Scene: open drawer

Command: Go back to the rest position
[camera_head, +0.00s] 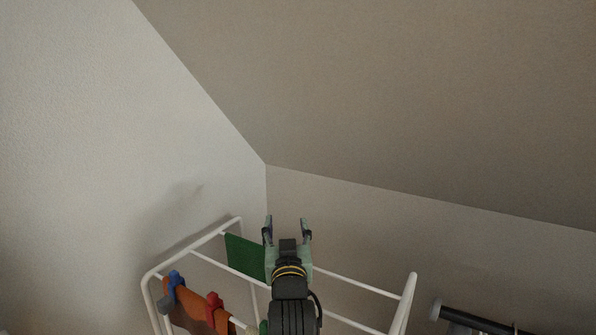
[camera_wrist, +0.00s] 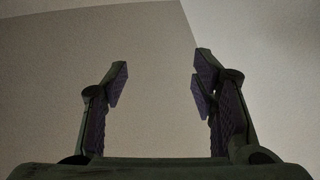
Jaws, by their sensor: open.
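My gripper (camera_head: 287,232) is in the lower middle of the head view, its fingers pointing up and apart. In the wrist view my gripper (camera_wrist: 158,85) shows both fingers wide apart with nothing between them. Beyond the fingers there is only bare wall. No drawer shows in either view.
A white drying rack (camera_head: 185,246) stands behind and around my arm in the head view. A green cloth (camera_head: 244,256) and an orange cloth (camera_head: 190,305) hang on it, with blue (camera_head: 172,283) and red (camera_head: 213,308) clips. A dark bar (camera_head: 475,320) is at lower right.

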